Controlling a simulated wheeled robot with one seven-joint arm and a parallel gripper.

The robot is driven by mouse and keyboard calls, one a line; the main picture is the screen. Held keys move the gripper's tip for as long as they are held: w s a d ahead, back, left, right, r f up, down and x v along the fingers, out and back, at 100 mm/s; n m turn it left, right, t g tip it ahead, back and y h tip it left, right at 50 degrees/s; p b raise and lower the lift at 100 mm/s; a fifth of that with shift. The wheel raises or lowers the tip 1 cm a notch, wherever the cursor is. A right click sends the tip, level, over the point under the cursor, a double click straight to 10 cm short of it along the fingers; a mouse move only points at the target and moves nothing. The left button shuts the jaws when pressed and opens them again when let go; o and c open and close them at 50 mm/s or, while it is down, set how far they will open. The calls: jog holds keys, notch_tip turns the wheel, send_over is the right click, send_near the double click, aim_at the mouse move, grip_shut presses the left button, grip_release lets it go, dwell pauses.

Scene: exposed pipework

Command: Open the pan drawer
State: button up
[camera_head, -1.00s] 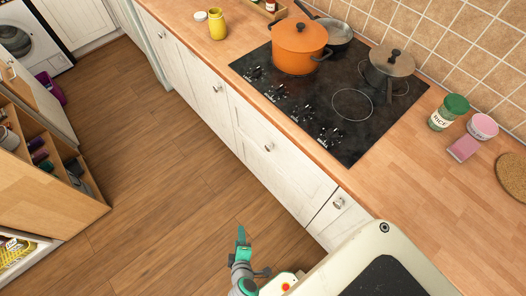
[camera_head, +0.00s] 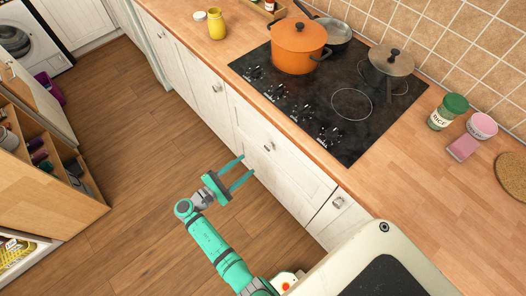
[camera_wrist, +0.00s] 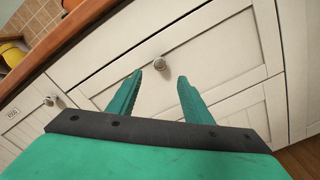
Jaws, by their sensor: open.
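The wide white drawer front (camera_head: 298,176) under the hob, with a round metal knob (camera_head: 268,146), fits the pan drawer; I read no label on it. In the wrist view the drawer front (camera_wrist: 215,45) fills the middle, and its knob (camera_wrist: 160,63) shows just beyond and between my fingertips. My green gripper (camera_head: 247,165) is open and empty, reaching toward the drawer front. The fingers (camera_wrist: 160,76) stand apart on either side of the knob's line, with no visible contact. The drawer is shut.
Neighbouring white fronts have their own knobs (camera_head: 338,202). The countertop edge (camera_head: 285,130) overhangs above. An orange pot (camera_head: 298,48) and a grey pan (camera_head: 390,62) stand on the hob (camera_head: 340,95). The wooden floor (camera_head: 150,150) on the left is clear.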

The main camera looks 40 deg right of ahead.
aim_at(267, 149)
jog(key=d, duration=1)
jog(key=shift+w+d, duration=0.3)
jog(key=shift+w, duration=0.1)
grip_shut()
